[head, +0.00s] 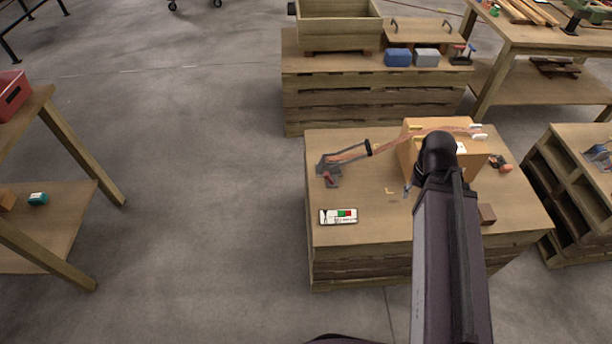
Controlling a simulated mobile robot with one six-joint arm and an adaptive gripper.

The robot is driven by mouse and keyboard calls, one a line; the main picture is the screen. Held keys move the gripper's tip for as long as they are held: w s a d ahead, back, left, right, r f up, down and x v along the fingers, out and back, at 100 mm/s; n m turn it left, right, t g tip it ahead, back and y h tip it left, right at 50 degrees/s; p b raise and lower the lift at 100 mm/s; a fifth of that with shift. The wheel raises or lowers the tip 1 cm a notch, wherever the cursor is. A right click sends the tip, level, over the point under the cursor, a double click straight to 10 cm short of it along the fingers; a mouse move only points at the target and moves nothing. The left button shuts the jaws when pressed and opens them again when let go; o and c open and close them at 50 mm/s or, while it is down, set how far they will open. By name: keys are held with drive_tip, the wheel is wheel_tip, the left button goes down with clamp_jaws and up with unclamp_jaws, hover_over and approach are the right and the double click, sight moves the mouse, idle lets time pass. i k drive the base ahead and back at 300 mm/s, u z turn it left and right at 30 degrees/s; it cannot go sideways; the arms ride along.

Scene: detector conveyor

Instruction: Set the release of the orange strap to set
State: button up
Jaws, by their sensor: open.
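An orange-red strap (350,154) runs from a dark grey ratchet-like fitting (328,169) at the left of the near wooden bench to the cardboard box (409,151). A small reddish part (331,181) shows at the lower end of this fitting; it is too small to tell how the release stands. The strap appears to go on over the box top. My arm reaches up over the bench and covers part of the box.
A white card with red and green fields (337,216) lies on the bench (372,225) at front left. A grey-and-orange item (501,163) sits right of the box, and a brown block (487,214) is right of my arm. The bench's middle left is clear.

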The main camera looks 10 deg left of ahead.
sight(326, 175)
drive_tip(key=u, duration=0.7)
drive_tip(key=k, duration=0.95)
drive_tip(key=z, duration=0.1)
drive_tip(key=i, duration=0.8)
drive_tip(key=u, duration=0.05)
